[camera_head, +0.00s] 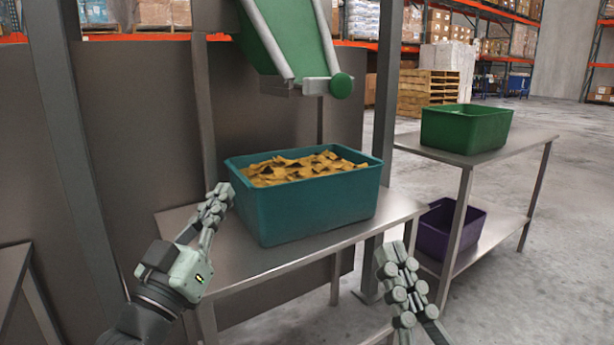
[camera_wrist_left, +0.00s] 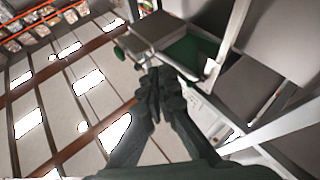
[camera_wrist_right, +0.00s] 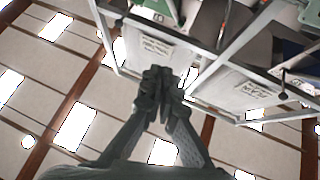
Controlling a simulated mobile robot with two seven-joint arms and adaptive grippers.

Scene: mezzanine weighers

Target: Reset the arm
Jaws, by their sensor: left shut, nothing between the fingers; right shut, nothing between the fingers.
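My left gripper (camera_head: 217,200) is in the head view, just left of the teal bin and above the left end of the metal table. Its fingers are together and empty, and they also show in the left wrist view (camera_wrist_left: 154,90). My right gripper (camera_head: 392,258) is at the lower right of the head view, in front of the table's right end. Its fingers are shut and empty, and they also show in the right wrist view (camera_wrist_right: 158,85). Both grippers point upward, and neither holds anything.
A teal bin (camera_head: 318,205) full of yellow-brown pieces stands on a metal table (camera_head: 240,262) under a green conveyor chute (camera_head: 290,38). A green bin (camera_head: 465,130) and a purple bin (camera_head: 440,238) sit on a two-level table to the right. Steel posts rise nearby.

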